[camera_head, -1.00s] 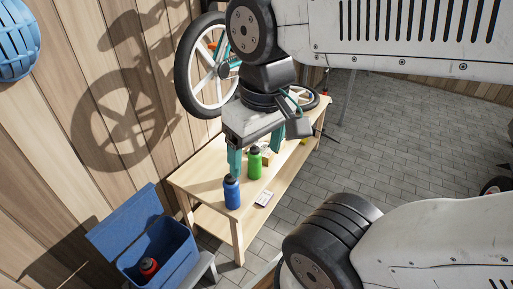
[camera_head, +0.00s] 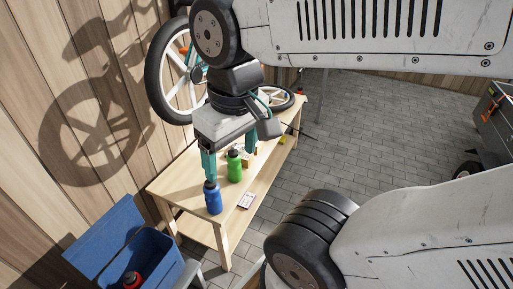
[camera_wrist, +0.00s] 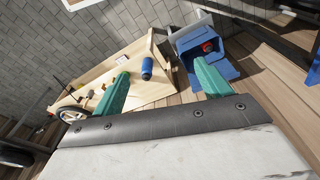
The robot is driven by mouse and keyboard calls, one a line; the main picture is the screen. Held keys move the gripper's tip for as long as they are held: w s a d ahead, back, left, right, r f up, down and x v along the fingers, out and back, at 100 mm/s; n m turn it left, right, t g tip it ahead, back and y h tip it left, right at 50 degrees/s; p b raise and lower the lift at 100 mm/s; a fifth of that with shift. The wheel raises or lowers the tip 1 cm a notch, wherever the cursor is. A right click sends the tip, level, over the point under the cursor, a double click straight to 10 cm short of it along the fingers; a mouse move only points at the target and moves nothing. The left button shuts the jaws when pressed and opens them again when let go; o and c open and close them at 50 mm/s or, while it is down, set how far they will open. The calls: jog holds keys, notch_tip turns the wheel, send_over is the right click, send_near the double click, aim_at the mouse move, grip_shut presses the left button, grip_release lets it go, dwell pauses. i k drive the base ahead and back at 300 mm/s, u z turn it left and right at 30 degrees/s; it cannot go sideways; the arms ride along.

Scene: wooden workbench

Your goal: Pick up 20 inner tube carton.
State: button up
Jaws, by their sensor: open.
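My gripper (camera_head: 232,163) is open and empty, its two teal fingers apart above the workbench (camera_head: 165,188). A small tan box-like thing (camera_head: 251,154) lies on the bench just behind the green bottle, partly hidden by my gripper. It may be the inner tube carton, but no print can be read. In the wrist view my gripper (camera_wrist: 163,68) also shows open, with nothing between the fingers. Small brownish items lie on the bench beside the left finger there, too small to tell apart.
A blue bottle (camera_head: 213,199) and a green bottle (camera_head: 234,168) stand near the bench's front end. A flat pale card-like item (camera_head: 246,201) lies beside them. A wheel (camera_head: 170,75) stands behind. An open blue cooler (camera_head: 150,262) holds a red-topped item.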

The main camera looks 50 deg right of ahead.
aim_at(259, 145)
jog(key=u, duration=0.8)
jog(key=k, duration=1.2)
jog(key=z, duration=1.5)
jog(key=i, duration=1.45)
jog(key=u, duration=0.05)
